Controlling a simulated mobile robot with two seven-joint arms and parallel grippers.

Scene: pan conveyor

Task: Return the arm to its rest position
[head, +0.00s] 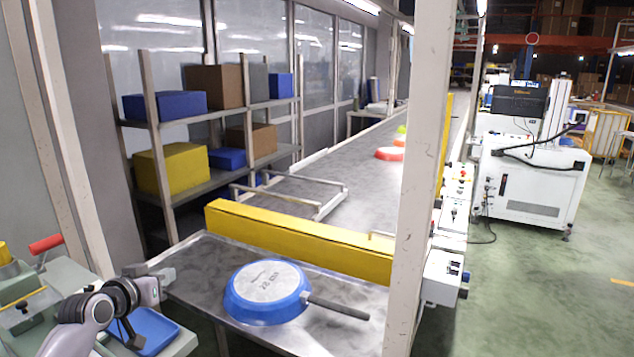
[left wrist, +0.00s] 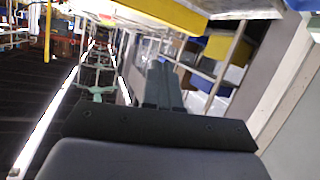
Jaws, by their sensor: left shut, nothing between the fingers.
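My left gripper (head: 163,277) is at the lower left of the head view. Its arm comes in from the left, and it is beside the near left corner of the metal table. In the left wrist view its fingers (left wrist: 163,82) are together with nothing between them. A blue pan (head: 267,291) lies upside down on the table (head: 205,262), its dark handle pointing right. The gripper is apart from the pan, to its left. My right gripper does not show in either view.
A yellow barrier (head: 300,241) crosses the conveyor (head: 345,200) behind the pan. A red pan (head: 389,154) lies farther up the belt. A pale post (head: 418,170) stands at right. A blue tray (head: 152,331) and a bench with a red-handled tool (head: 46,244) are at lower left.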

